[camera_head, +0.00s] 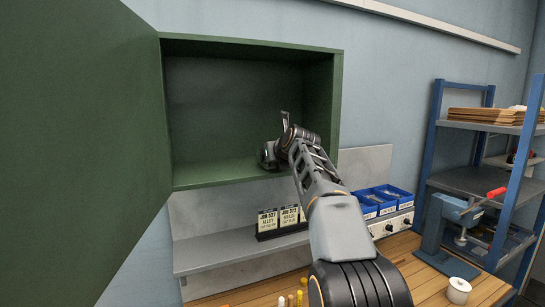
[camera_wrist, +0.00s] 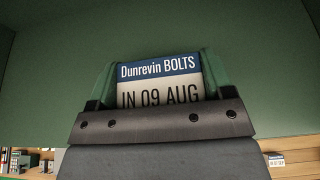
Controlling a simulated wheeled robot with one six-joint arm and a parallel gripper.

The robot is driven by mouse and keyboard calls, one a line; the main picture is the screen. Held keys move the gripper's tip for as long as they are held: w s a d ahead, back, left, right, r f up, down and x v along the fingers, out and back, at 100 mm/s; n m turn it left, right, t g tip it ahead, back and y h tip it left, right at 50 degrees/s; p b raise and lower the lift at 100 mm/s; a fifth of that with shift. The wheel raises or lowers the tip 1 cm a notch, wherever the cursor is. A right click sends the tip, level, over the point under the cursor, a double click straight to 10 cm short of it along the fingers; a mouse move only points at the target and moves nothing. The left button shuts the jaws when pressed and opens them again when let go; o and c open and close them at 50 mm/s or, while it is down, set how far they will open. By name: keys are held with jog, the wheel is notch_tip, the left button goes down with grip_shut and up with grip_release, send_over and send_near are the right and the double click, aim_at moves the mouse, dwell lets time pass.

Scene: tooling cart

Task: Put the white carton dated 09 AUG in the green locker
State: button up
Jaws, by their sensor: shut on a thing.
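The white carton (camera_wrist: 160,82) has a blue band reading "Dunrevin BOLTS" and the line "IN 09 AUG" in the wrist view. My gripper (camera_wrist: 158,92) is shut on it, with a finger at each side. Its lower part is hidden behind the gripper body. The green locker (camera_head: 252,42) is on the wall in the head view, its door (camera_head: 85,150) swung open to the left. My gripper (camera_head: 268,155) is at the locker's opening, low and right of its middle, just above the floor. The carton cannot be made out there behind my arm.
The visible locker floor (camera_head: 215,172) is clear. Below are a grey shelf with job cards (camera_head: 268,220), blue bins (camera_head: 385,197) and a wooden bench (camera_head: 420,270) with a vise (camera_head: 445,225). Blue racking (camera_head: 480,180) stands right. Another small labelled item (camera_wrist: 276,159) shows far off.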

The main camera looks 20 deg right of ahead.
dwell(0.3)
jog(key=o, duration=1.2)
jog(key=shift+f, duration=0.15)
